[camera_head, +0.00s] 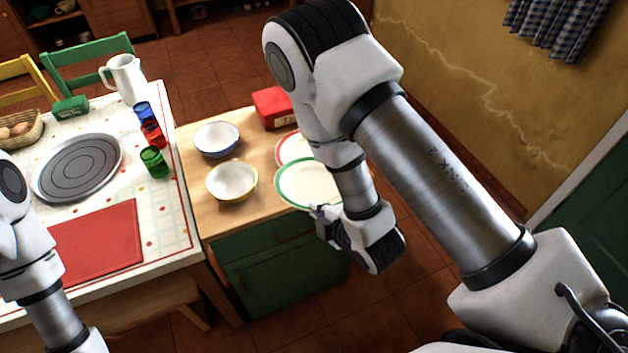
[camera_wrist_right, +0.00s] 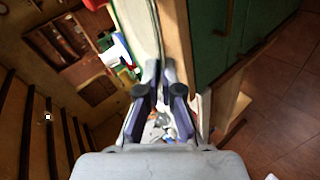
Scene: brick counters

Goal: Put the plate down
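A white plate with a green rim (camera_head: 308,182) is at the right front of the wooden counter top (camera_head: 245,219). It is level and partly covers a red-rimmed plate (camera_head: 287,147); I cannot tell whether it rests on the counter or hangs just above. My right gripper (camera_head: 319,212) is at its near edge. In the right wrist view my right gripper's fingers (camera_wrist_right: 160,68) are close together on the thin plate edge, seen edge-on. My left arm shows at the left edge; its gripper is out of view.
The table at left holds a grey round tray (camera_head: 78,196), coloured glasses (camera_head: 154,162), a white jug (camera_head: 125,80) and a red mat (camera_head: 98,245).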

